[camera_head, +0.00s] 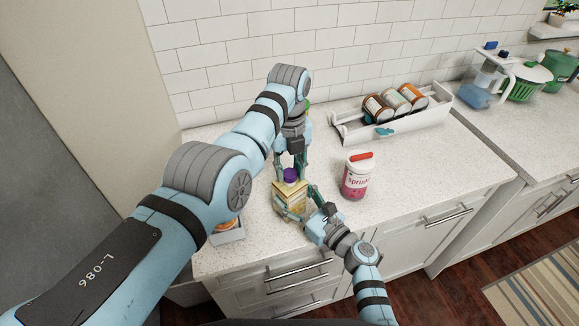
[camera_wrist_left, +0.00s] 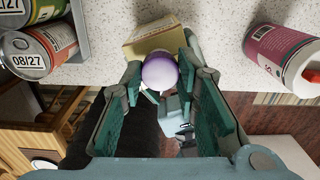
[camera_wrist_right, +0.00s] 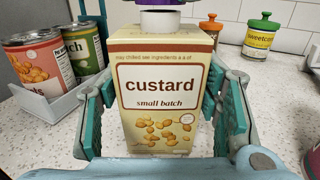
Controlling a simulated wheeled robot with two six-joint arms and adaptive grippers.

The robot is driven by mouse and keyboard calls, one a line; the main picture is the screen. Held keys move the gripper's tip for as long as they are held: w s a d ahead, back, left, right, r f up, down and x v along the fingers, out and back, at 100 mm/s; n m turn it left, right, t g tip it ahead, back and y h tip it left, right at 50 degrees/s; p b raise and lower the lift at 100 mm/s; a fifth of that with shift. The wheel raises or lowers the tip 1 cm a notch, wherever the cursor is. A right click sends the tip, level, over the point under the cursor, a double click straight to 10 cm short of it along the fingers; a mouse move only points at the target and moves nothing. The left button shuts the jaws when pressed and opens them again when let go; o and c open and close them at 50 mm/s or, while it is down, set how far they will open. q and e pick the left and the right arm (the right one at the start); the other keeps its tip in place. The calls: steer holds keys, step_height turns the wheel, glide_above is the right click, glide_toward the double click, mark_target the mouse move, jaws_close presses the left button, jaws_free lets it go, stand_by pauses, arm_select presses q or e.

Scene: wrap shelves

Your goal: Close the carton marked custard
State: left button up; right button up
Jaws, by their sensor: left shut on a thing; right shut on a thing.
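The cream and yellow custard carton (camera_head: 289,198) stands upright on the counter. Its label (camera_wrist_right: 160,85) faces the right wrist camera. My right gripper (camera_head: 297,205) is shut on the carton, with a finger on each side. The purple cap (camera_head: 290,175) is directly above the carton's spout, and my left gripper (camera_head: 291,168) is shut on it from above. The cap fills the space between the fingers in the left wrist view (camera_wrist_left: 160,72). The pale spout (camera_wrist_right: 160,20) shows just beneath the cap in the right wrist view. I cannot tell whether the cap is seated.
A pink sprinkles jar (camera_head: 356,178) with a red lid stands right of the carton. A white tray (camera_head: 350,130) with several cans lying in it is at the back. Another low bin (camera_head: 228,236) is at the left front. Counter between jar and tray is clear.

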arm_select(q)
steer(key=shift+f, duration=0.55)
steer(key=m, duration=0.6)
steer(key=shift+m, duration=0.3)
steer(key=o, duration=0.7)
steer(key=shift+r, duration=2.25)
steer(key=shift+c, duration=0.5)
